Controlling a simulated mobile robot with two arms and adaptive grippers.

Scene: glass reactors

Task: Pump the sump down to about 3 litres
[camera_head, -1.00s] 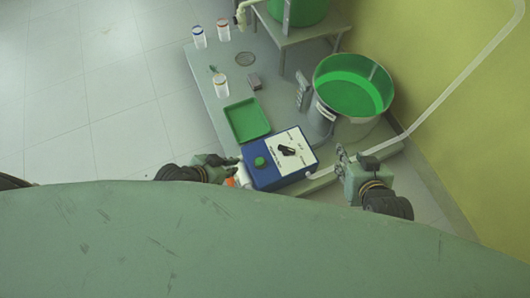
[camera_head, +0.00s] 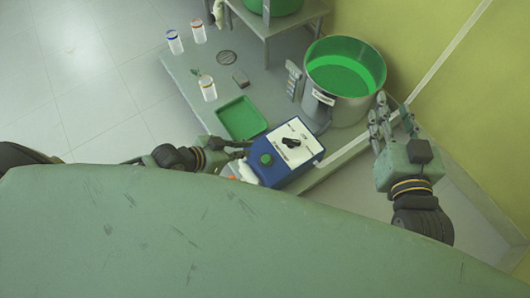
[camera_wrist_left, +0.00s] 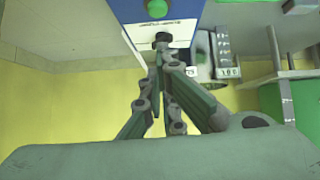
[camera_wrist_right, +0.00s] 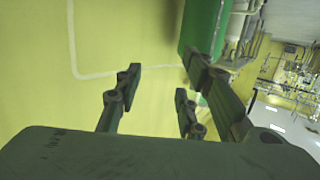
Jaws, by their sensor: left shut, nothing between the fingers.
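The sump (camera_head: 376,92) is a round metal tank at the upper right of the head view. Green liquid (camera_head: 340,72) lies inside it, and a scale (camera_head: 295,82) stands at its left side. The blue pump box (camera_head: 300,171) has a white top with a black knob (camera_head: 291,142) and a green button (camera_head: 266,159). It also shows at the top of the left wrist view (camera_wrist_left: 128,10). My left gripper (camera_head: 246,148) is shut and empty, just left of the box; contact is unclear. My right gripper (camera_head: 390,108) is open and empty, right of the box and below the tank.
A green tray (camera_head: 241,118) lies above the pump box. A metal stand (camera_head: 308,8) holds a green vessel.

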